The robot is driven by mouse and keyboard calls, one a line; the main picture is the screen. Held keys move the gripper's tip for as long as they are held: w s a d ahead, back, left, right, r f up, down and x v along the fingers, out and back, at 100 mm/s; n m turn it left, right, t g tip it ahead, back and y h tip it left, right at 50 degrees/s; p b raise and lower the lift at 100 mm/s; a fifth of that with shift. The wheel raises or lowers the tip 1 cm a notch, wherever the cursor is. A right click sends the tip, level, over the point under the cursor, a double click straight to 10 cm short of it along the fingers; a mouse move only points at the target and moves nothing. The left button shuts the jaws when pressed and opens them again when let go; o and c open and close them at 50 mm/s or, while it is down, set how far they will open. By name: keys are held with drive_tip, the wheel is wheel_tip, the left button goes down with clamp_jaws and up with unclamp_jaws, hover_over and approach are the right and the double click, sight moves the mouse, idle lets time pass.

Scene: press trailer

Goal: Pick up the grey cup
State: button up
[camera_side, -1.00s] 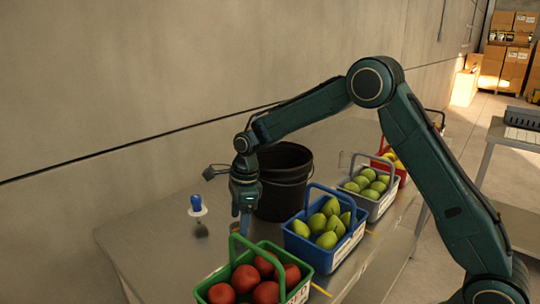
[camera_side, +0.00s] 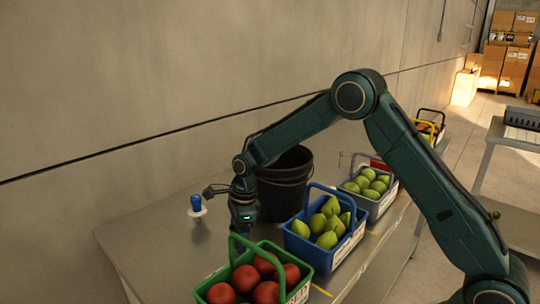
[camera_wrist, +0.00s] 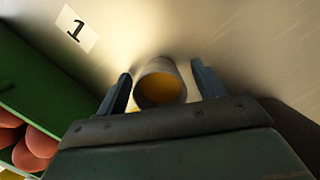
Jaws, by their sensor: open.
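The grey cup (camera_wrist: 160,84) shows in the wrist view, standing on the table with its open mouth toward the camera and something orange-yellow inside. My gripper (camera_wrist: 164,80) is open, with one finger on each side of the cup. A narrow gap seems to show between the cup and each finger. In the side view my gripper (camera_side: 243,222) is low over the table, behind the green basket. The cup is not clearly visible there; the gripper and the basket handle cover that spot.
The green basket (camera_side: 291,251) of red fruit is close in front of my gripper. A blue basket (camera_side: 328,258) of green fruit is to the right. A black bucket (camera_side: 285,190) stands behind. A label "1" (camera_wrist: 76,28) lies near the cup.

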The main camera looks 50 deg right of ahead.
drive_tip(key=c, duration=1.1)
drive_tip(key=shift+r, duration=0.1)
wheel_tip(320, 180, up, 20)
drive_tip(key=shift+f, duration=0.1)
idle(0.6)
